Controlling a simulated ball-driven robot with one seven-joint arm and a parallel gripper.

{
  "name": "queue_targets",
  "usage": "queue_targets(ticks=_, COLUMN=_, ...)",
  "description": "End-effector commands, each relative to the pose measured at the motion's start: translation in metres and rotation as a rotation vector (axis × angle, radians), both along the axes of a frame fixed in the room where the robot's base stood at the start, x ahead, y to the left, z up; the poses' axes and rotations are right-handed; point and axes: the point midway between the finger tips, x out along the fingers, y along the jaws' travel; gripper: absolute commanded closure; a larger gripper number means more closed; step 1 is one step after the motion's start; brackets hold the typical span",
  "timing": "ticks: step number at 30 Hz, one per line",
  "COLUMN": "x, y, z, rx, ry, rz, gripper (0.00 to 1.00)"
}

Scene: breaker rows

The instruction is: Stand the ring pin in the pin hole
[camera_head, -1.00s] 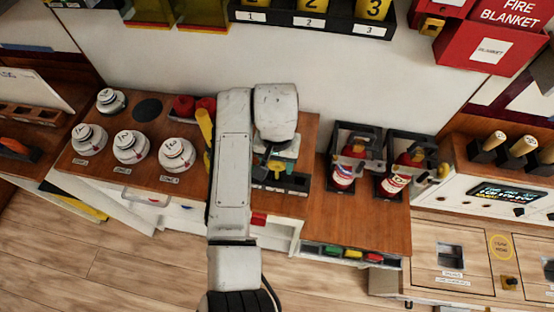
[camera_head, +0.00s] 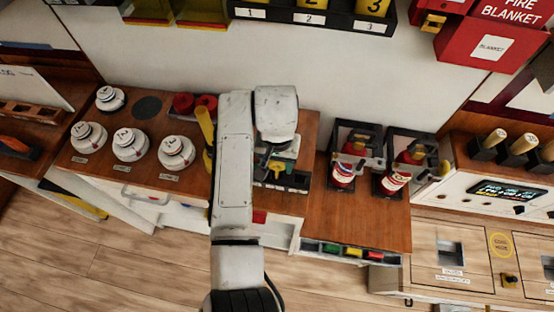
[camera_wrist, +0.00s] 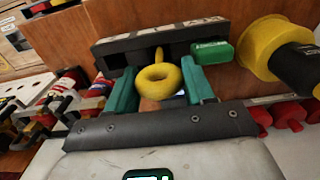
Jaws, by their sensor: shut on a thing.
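The yellow ring pin (camera_wrist: 160,80) is between the teal fingers of my gripper (camera_wrist: 160,88) in the wrist view. The gripper is shut on its ring, and a short yellow stem shows beyond the ring. Just past it stands a dark block (camera_wrist: 130,48) with white labels along its top and a green tag (camera_wrist: 211,52) at its right. The pin hole itself cannot be made out, nor whether the stem is in it. In the head view my gripper (camera_head: 276,165) is low over the dark block (camera_head: 292,182) on the wooden bench, partly hidden by my arm.
A big yellow and black part (camera_wrist: 285,55) stands close right of my gripper in the wrist view. Several white round knobs (camera_head: 130,145) stand left on the bench. Bare bench (camera_head: 345,215) lies front right.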

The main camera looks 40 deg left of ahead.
Motion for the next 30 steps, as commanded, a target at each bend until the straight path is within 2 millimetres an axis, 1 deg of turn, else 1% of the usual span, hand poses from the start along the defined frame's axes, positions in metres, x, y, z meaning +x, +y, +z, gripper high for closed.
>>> queue_targets(ticks=21, x=0.0, y=0.0, z=-0.017, rx=0.0, ry=0.0, rz=0.001, gripper=0.77)
queue_targets(ticks=22, x=0.0, y=0.0, z=-0.017, rx=0.0, ry=0.0, rz=0.001, gripper=0.46)
queue_targets(ticks=30, x=0.0, y=0.0, z=-0.016, rx=0.0, ry=0.0, rz=0.0, gripper=0.2)
